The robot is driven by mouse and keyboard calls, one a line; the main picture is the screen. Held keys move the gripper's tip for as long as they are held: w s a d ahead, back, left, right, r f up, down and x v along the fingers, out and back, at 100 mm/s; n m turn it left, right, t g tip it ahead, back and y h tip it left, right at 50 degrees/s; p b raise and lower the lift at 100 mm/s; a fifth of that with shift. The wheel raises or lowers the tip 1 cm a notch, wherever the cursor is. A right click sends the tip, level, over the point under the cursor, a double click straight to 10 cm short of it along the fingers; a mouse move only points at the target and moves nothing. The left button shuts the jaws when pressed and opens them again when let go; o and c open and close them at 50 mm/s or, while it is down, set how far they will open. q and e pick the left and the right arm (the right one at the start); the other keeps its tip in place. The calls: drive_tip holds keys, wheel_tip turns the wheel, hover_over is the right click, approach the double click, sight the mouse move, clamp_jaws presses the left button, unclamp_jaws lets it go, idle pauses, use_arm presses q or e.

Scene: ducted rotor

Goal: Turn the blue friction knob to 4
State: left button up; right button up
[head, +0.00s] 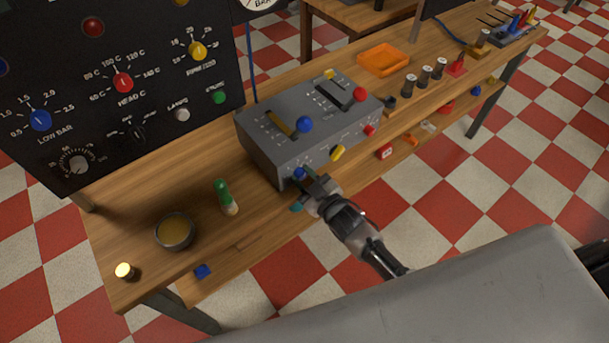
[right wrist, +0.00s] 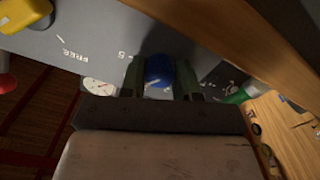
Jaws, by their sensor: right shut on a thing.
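The blue friction knob (head: 299,173) is low on the front face of the grey control box (head: 262,158). My right gripper (head: 304,182) reaches it from the front and is shut on it. In the right wrist view the blue knob (right wrist: 159,70) sits between the two dark fingers, one on each side. A short pale mark shows on the knob. The word FREE and a 5 are printed on the panel beside it; the rest of the scale is hidden or too small to read. My left gripper is not in view.
A yellow knob (head: 337,153) and red knob (head: 369,131) are on the same front face. A blue-ball lever (head: 305,124) stands on top. A green-handled object (head: 226,197) and a bowl (head: 174,232) are on the bench at left. The dark dial panel (head: 120,85) stands behind.

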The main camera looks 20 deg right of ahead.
drive_tip(key=shift+m, duration=0.6)
drive_tip(key=o, duration=0.9)
drive_tip(key=shift+s, duration=0.1)
drive_tip(key=b+v, duration=0.1)
drive_tip(key=v, duration=0.9)
drive_tip(key=shift+s+d, duration=0.2)
drive_tip(key=shift+s, duration=0.15)
